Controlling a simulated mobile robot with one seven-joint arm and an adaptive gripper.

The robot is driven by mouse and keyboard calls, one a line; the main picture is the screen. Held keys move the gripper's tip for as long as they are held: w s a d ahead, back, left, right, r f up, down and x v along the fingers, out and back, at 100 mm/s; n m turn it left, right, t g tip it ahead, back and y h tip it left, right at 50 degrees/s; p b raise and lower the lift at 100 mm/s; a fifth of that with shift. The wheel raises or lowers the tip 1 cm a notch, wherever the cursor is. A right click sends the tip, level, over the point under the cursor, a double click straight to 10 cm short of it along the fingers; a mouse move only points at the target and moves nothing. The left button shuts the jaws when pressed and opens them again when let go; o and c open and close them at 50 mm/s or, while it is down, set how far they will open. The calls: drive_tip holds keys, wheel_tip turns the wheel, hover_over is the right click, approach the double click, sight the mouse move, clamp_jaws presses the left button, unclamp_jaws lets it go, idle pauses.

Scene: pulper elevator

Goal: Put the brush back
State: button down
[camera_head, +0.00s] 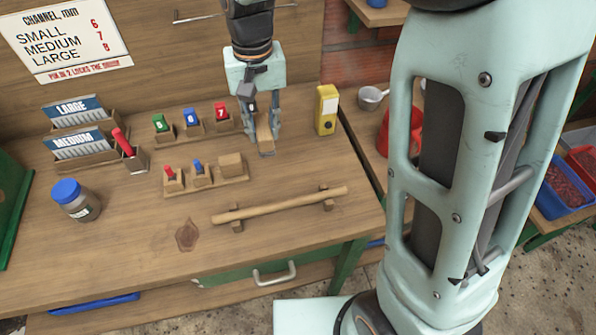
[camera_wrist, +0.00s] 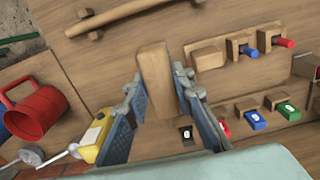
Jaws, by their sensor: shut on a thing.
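The brush (camera_head: 265,134) shows as a plain wooden, block-like piece held upright at the back right of the workbench. My gripper (camera_head: 261,122) is shut on it, with a finger on each side. In the wrist view the brush (camera_wrist: 154,72) sits between the two fingers of my gripper (camera_wrist: 158,92) and sticks out past their tips. I cannot make out any bristles. Its lower end is close to the bench top; I cannot tell whether it touches. A low wooden rack (camera_head: 207,185) with a red peg, a blue peg and a wooden block lies to the left of my gripper.
A wooden bar (camera_head: 280,205) rests on two supports in front. A yellow device (camera_head: 326,110) stands close right of my gripper. Numbered green, blue and red pieces (camera_head: 191,121) sit left of it. A jar (camera_head: 75,200) and card holders are farther left. The front middle is clear.

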drive_tip(key=w+d+f, duration=0.2)
drive_tip(key=f, duration=0.1)
drive_tip(key=w+d+f, duration=0.1)
drive_tip(key=d+f, duration=0.2)
drive_tip(key=f, duration=0.1)
drive_tip(key=w+d+f, duration=0.2)
drive_tip(key=f, duration=0.1)
drive_tip(key=shift+w+d+f, duration=0.15)
drive_tip(key=shift+w+d, duration=0.15)
drive_tip(key=shift+d, duration=0.05)
drive_tip(key=shift+w+d+f+p, duration=0.15)
drive_tip(key=shift+f+p, duration=0.3)
drive_tip(key=shift+f, duration=1.35)
drive_tip(key=shift+f, duration=0.2)
drive_tip(key=c, duration=1.7)
unclamp_jaws()
drive_tip(key=shift+o, duration=0.2)
